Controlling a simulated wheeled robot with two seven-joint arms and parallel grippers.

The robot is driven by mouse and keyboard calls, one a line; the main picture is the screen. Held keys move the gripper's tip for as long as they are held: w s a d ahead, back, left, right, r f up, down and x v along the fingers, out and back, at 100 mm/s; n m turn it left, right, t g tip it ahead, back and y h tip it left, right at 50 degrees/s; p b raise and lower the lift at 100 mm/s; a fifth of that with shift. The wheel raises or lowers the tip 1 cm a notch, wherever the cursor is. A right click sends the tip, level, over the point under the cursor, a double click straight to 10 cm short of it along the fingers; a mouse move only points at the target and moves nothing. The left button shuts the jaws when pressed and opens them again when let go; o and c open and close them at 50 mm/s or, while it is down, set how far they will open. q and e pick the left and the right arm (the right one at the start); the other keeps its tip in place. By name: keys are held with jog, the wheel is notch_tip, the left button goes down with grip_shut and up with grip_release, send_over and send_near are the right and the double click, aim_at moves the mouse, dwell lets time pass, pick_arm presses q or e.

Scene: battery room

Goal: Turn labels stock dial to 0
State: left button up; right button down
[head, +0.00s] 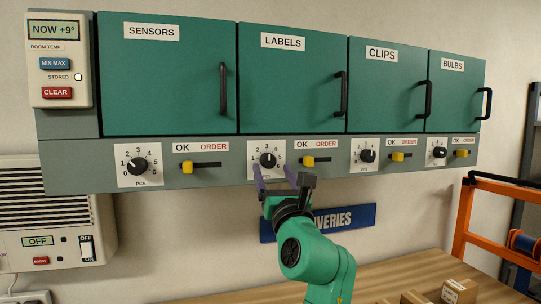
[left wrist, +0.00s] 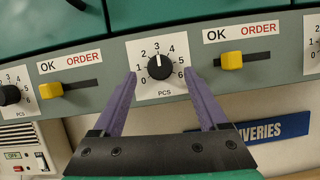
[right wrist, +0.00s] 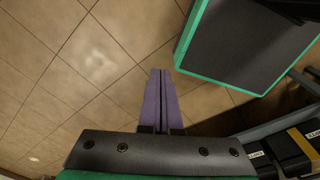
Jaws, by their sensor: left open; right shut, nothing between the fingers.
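The labels stock dial (head: 268,160) is a black knob on a white plate marked 0 to 6, under the green LABELS door (head: 290,85). In the left wrist view the dial (left wrist: 160,66) has its white pointer mark up, at about 3. My left gripper (head: 275,172) is open, with its purple fingers just below and to either side of the dial; in the left wrist view the fingertips (left wrist: 160,77) flank the knob with gaps, and I see no contact. My right gripper (right wrist: 160,74) is shut and empty, over the tiled floor, outside the head view.
Beside the labels dial is an OK/ORDER slider with a yellow knob (head: 307,161) at the OK end. Sensors (head: 138,165), clips (head: 367,156) and bulbs (head: 438,152) dials share the strip. A blue DELIVERIES sign (head: 358,219) and wooden bench (head: 385,275) are below.

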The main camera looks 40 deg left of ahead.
aim_at(268, 161)
pick_arm(q)
jog(key=x, duration=0.2)
jog(key=shift+w+a+r+p, duration=0.2)
jog(key=shift+a+r+p, duration=0.05)
jog(key=shift+a+p, duration=0.05)
jog(key=shift+d+r, duration=0.1)
jog(key=shift+d, duration=0.05)
pick_arm(e)
jog(key=shift+w+a+r, duration=0.25)
jog(key=shift+a, duration=0.2)
jog(key=shift+w+a+r, duration=0.2)
jog(key=shift+a+r, duration=0.05)
jog(key=shift+a, duration=0.2)
pick_arm(q)
grip_shut()
pick_arm(e)
jog(key=shift+d, duration=0.3)
